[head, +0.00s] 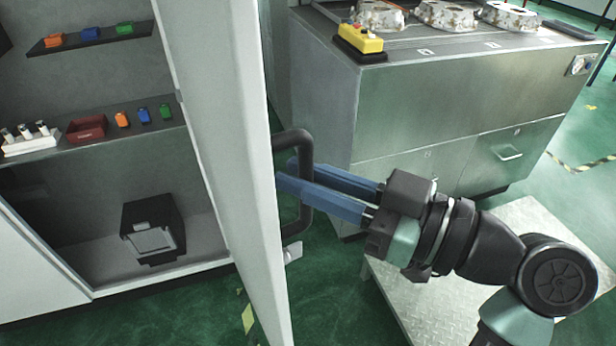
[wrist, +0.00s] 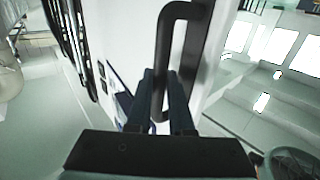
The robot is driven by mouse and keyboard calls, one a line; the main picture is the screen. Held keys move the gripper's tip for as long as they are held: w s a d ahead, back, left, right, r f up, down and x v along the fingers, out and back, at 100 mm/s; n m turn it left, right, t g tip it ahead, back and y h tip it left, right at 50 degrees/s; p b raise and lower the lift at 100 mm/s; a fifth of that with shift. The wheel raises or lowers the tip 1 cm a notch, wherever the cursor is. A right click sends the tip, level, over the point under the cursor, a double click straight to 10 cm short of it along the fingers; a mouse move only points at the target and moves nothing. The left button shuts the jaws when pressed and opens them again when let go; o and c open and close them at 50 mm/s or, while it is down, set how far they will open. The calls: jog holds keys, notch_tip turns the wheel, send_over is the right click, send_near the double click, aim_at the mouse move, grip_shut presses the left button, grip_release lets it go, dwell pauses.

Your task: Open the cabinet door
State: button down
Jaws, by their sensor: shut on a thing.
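The cabinet door (head: 215,120) is a pale panel seen nearly edge-on in the head view, standing swung out from the cabinet (head: 90,170), so the shelves inside show. Its black bar handle (head: 304,205) is on the door's right-hand face. My gripper (head: 290,172) comes from the right with its two blue fingers at the handle, shut on the bar. In the wrist view the dark fingers (wrist: 163,98) lie on both sides of the black handle (wrist: 170,45). The fingertips are partly hidden by the handle and door.
Shelves hold small coloured blocks (head: 122,119), a red tray (head: 86,129) and a white rack (head: 30,139); a black box (head: 153,228) stands below. A metal workbench (head: 440,110) with castings is behind my arm. Green floor (head: 340,295) is clear right of the door.

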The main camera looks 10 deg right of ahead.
jog(key=shift+w+d+r, duration=0.1)
jog(key=shift+r, duration=0.1)
dwell(0.3)
jog(key=c, duration=0.8)
grip_release()
jog(key=shift+f, duration=0.15)
jog(key=b+v, duration=0.2)
jog(key=v, duration=1.1)
